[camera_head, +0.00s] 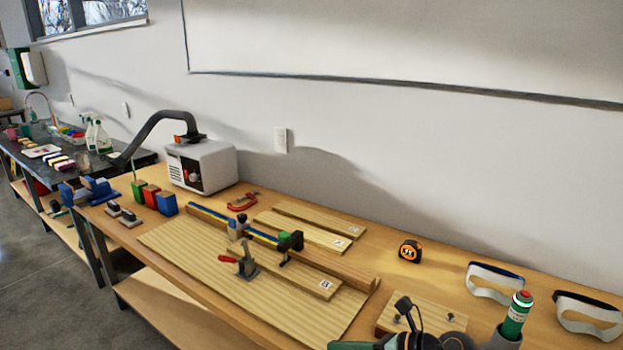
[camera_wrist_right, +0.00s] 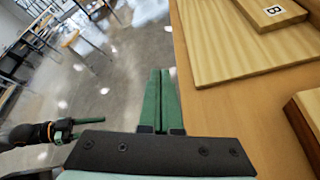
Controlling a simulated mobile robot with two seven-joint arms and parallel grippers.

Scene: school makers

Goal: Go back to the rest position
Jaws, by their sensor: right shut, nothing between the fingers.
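My right gripper (camera_wrist_right: 159,72) shows in the right wrist view with its two long green fingers side by side, shut and empty. It is beside the long edge of the wooden workbench (camera_wrist_right: 235,120), over the floor side. In the head view only a bit of green of the right gripper (camera_head: 352,345) shows at the bottom edge. At the left of the wrist view is my left gripper (camera_wrist_right: 62,128), with green fingers on a dark wrist; whether they are open is unclear.
A ribbed board (camera_head: 195,255) with clamps and wood strips lies on the bench. A tape measure (camera_head: 410,251) and safety goggles (camera_head: 495,280) lie to the right. A white machine (camera_head: 203,166) stands at the back. Stools (camera_wrist_right: 82,42) stand on the floor, which is otherwise open beside the bench.

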